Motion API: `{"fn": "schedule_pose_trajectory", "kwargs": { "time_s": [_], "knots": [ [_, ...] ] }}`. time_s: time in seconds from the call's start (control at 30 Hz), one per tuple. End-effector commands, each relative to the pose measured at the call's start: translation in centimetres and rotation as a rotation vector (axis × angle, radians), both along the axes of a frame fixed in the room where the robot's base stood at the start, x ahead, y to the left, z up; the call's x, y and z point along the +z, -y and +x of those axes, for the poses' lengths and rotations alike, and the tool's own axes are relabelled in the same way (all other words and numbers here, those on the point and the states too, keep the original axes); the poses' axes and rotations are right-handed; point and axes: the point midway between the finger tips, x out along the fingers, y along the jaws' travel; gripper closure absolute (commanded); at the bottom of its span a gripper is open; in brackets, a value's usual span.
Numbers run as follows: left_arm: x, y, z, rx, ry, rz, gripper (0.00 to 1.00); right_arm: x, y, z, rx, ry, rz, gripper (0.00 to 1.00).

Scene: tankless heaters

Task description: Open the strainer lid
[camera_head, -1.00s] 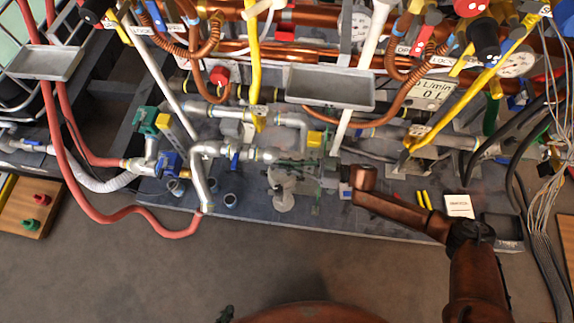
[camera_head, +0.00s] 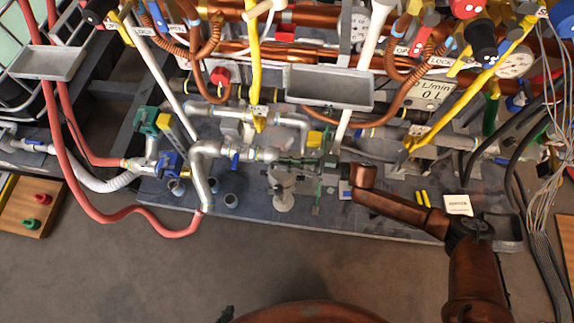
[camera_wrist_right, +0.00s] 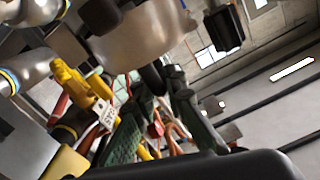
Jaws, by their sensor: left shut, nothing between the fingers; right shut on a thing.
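The strainer (camera_head: 283,190) is a pale metal piece with a round lower end, under the silver pipe at the centre of the head view. Its large metal body (camera_wrist_right: 140,35) fills the top of the right wrist view. My right gripper (camera_head: 298,163) reaches it from the right. Its dark green fingers show in the right wrist view (camera_wrist_right: 155,115), close about a dark part below the metal body, which seems to be the strainer lid (camera_wrist_right: 152,78). The fingers partly hide the lid. A small dark tip at the bottom edge seems to be my left gripper (camera_head: 225,314), shut and empty, far from the strainer.
Silver pipes (camera_head: 205,170) and a yellow handle (camera_head: 255,70) stand close left of and above the strainer. A grey tray (camera_head: 330,88) hangs above. A red hose (camera_head: 110,215) loops at the left. A white card (camera_head: 458,205) lies at the right. The floor in front is clear.

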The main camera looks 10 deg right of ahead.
Motion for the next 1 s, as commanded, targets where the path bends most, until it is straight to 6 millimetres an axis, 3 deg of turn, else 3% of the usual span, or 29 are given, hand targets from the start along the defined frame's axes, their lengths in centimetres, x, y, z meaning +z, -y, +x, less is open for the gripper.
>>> {"fn": "schedule_pose_trajectory", "kwargs": {
  "time_s": [0.2,0.57,1.0],
  "knots": [
    [1.4,0.1,0.3,0.004,-0.017,-0.009,1.0,0.9,0.5,1.3,-0.004,-0.147,0.046,1.0],
    [1.6,0.4,0.3,0.01,-0.029,-0.016,1.0,1.4,1.2,3.3,-0.004,-0.384,0.123,1.0],
    [0.8,0.4,0.1,0.002,-0.018,-0.011,1.0,1.5,1.6,4.4,-0.006,-0.387,0.123,1.0]
  ]
}}
